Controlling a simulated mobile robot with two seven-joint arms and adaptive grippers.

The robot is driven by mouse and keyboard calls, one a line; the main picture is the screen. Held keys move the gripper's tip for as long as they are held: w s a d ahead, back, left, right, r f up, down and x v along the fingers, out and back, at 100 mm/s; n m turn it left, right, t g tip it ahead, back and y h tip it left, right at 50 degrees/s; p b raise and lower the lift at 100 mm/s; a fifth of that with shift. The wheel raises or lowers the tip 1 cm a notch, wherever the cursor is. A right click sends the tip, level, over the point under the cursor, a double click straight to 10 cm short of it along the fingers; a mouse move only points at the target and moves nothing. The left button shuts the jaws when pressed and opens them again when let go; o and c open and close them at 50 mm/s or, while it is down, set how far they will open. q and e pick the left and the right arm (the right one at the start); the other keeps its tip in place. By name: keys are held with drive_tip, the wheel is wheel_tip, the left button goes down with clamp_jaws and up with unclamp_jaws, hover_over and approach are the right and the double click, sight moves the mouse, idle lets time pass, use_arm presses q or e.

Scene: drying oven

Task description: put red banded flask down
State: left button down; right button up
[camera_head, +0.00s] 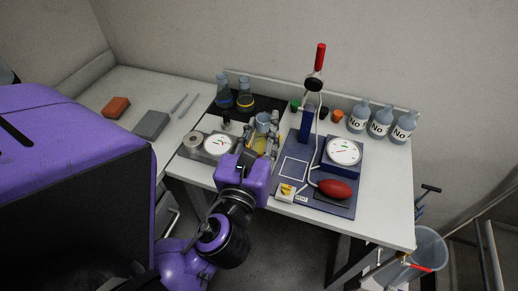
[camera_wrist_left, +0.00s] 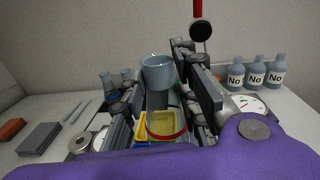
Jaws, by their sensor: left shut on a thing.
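The red banded flask (camera_wrist_left: 166,120) stands out between the fingers of my left gripper (camera_wrist_left: 160,100) in the left wrist view. Its wide blue-grey mouth is at the top, yellowish liquid is inside, and the red band is low on its body. In the head view my left gripper (camera_head: 261,143) is shut on the flask (camera_head: 263,119), near the front middle of the white table. The flask looks about upright; its base is hidden, so I cannot tell whether it touches anything. My right gripper is not in view.
Two other flasks, one blue-banded (camera_head: 223,93) and one yellow-banded (camera_head: 245,102), stand on a black mat (camera_head: 268,103) behind. A round dial device (camera_head: 217,144) is at left. A blue board (camera_head: 338,205) with a dial and red bulb (camera_head: 335,188) is at right. Labelled bottles (camera_head: 380,122) stand behind.

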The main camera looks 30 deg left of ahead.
use_arm(q)
drive_tip(key=w+a+f+b, duration=0.1)
drive_tip(key=w+f+b, duration=0.1)
drive_tip(key=w+a+f+b, duration=0.1)
drive_tip(key=w, duration=0.1)
drive_tip(key=shift+w+a+f, duration=0.1)
drive_tip(key=shift+a+f, duration=0.05)
drive_tip(key=shift+a, duration=0.2)
drive_tip(key=w+a+f+b, duration=0.2)
drive_tip(key=w+a+f, duration=0.3)
drive_tip(key=f, duration=0.5)
drive_tip(key=shift+d+b+x, duration=0.25)
drive_tip(key=shift+b+x, duration=0.05)
drive_tip(key=shift+x, duration=0.95)
drive_tip(key=c, duration=1.8)
unclamp_jaws()
drive_tip(key=shift+f, duration=0.1)
drive_tip(key=o, duration=0.4)
drive_tip(key=shift+o, duration=0.2)
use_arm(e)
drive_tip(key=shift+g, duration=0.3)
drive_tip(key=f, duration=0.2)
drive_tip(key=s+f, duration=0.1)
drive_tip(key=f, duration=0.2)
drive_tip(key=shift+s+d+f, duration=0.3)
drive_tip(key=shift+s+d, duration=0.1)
